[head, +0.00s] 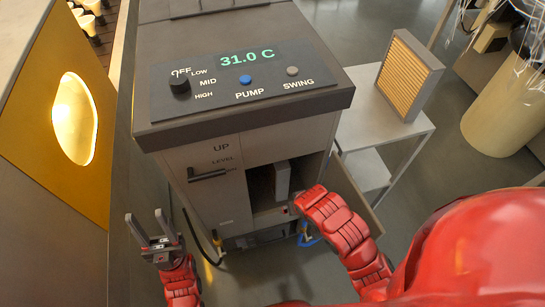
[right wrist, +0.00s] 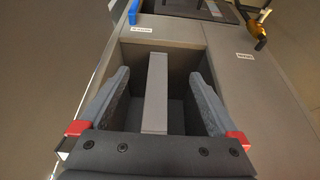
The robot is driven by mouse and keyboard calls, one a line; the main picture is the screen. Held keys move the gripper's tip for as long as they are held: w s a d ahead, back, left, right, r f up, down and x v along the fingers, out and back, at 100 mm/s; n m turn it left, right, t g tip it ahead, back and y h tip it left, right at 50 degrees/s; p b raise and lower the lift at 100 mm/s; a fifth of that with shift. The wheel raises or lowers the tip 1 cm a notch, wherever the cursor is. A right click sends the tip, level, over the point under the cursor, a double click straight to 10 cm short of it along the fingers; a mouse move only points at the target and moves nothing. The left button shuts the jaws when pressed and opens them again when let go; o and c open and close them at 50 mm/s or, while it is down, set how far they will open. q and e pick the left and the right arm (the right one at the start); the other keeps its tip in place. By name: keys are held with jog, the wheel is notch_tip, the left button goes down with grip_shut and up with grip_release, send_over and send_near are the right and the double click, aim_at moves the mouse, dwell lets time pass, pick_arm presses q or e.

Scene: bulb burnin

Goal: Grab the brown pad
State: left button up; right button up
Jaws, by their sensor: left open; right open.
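A slab-shaped pad (head: 283,180) stands upright in the open compartment of the grey cooler cabinet (head: 200,195). Its edge frame is grey, and the space beside it looks dark brown. In the right wrist view the pad (right wrist: 155,95) is edge-on, so its faces are hidden. My right gripper (right wrist: 160,76) is open, with one finger on each side of the pad and visible gaps to it. In the head view my right arm reaches to the compartment opening. My left gripper (head: 146,215) is open and empty, left of the cabinet.
A tan ribbed pad (head: 406,77) in a grey frame stands on a side table (head: 375,125) to the right. The compartment door (head: 353,195) hangs open on the right. A control panel (head: 240,80) reads 31.0 C. A yellow panel (head: 45,110) stands at left.

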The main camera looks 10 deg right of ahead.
jog(key=p, duration=0.1)
send_over(283, 182)
jog(key=s, duration=0.3)
jog(key=shift+w, duration=0.25)
jog(key=shift+p+x, duration=0.35)
jog(key=shift+x, duration=2.2)
jog(key=shift+d, duration=0.1)
grip_shut()
